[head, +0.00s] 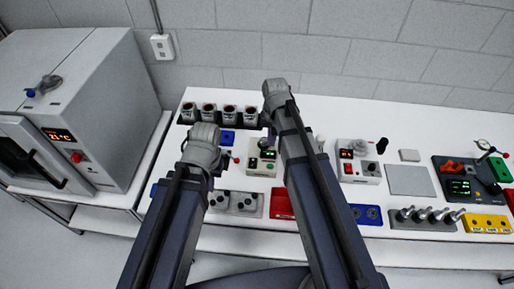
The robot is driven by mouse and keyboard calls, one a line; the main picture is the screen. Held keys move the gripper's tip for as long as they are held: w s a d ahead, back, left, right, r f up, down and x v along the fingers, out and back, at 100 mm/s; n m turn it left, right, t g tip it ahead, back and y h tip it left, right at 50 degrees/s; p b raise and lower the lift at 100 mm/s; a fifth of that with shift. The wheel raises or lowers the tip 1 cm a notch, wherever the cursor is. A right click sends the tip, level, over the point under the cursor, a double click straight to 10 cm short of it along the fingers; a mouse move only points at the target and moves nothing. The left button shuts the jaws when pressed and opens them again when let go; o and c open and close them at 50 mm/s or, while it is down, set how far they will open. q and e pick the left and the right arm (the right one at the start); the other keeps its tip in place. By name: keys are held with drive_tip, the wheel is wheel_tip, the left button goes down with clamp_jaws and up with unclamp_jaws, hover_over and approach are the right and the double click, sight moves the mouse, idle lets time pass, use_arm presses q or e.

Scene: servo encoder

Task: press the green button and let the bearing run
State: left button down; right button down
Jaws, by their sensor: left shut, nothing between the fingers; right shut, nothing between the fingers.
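A small light box (262,157) stands on the white bench between my two arms, with a dark display and a green spot on its face that looks like the green button (253,163). My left gripper (205,133) is to the left of this box, seen from behind, shut and empty. My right gripper (276,90) is beyond the box toward the wall, shut and empty; its arm passes along the box's right side. Both grippers' fingertips are mostly hidden. I cannot make out a bearing for certain.
A grey oven (75,110) stands at left. Several dark cups (229,112) line the back of the bench. A red tray (281,204), a box with a red display (357,161), a grey plate (410,181) and a row of metal pegs (423,216) lie around my arms.

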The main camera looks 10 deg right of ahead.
sight(270, 166)
use_arm(q)
drive_tip(key=shift+a+r, duration=0.1)
drive_tip(key=shift+r, duration=0.1)
use_arm(e)
drive_tip(key=shift+w+d+r, duration=0.1)
drive_tip(key=shift+w+r, duration=0.1)
drive_tip(key=shift+w, duration=0.05)
use_arm(q)
drive_tip(key=shift+w+f, duration=0.1)
use_arm(e)
drive_tip(key=shift+f, duration=0.1)
